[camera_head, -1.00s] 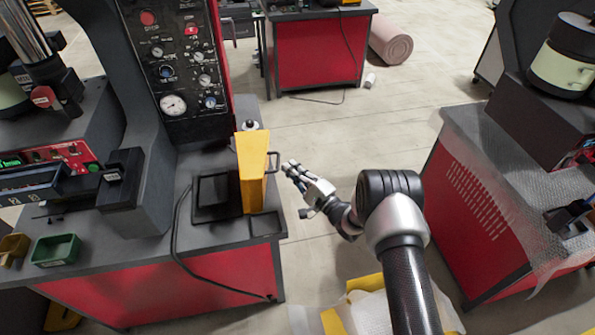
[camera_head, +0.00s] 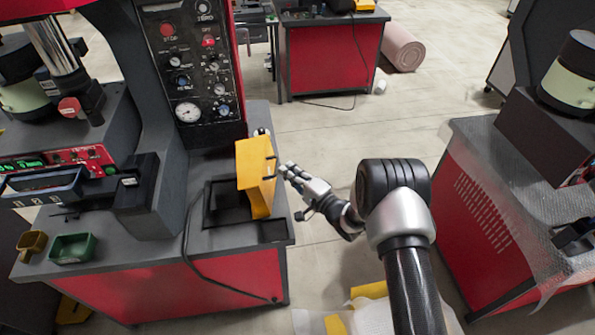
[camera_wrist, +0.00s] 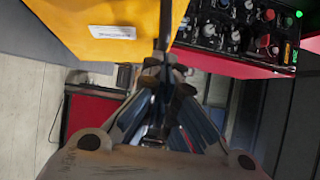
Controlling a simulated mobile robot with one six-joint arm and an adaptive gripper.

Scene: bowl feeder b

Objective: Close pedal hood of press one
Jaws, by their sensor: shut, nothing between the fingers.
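The yellow pedal hood (camera_head: 257,178) stands raised, tilted a little to the left, over a dark pedal base (camera_head: 228,216) on the right end of the press bench. My gripper (camera_head: 287,169) is shut and empty, with its fingertips at the right face of the hood, by the dark handle. The head view does not show clearly whether they touch. In the wrist view the hood (camera_wrist: 95,28) fills the upper left, and the shut fingers (camera_wrist: 165,65) point at its edge beside a dark bar.
The press control panel (camera_head: 190,70) rises behind the hood. A black cable (camera_head: 187,240) hangs over the bench front. Green (camera_head: 73,248) and brown (camera_head: 32,241) bins sit at the left. Open floor lies right of the bench, before another red bench (camera_head: 490,230).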

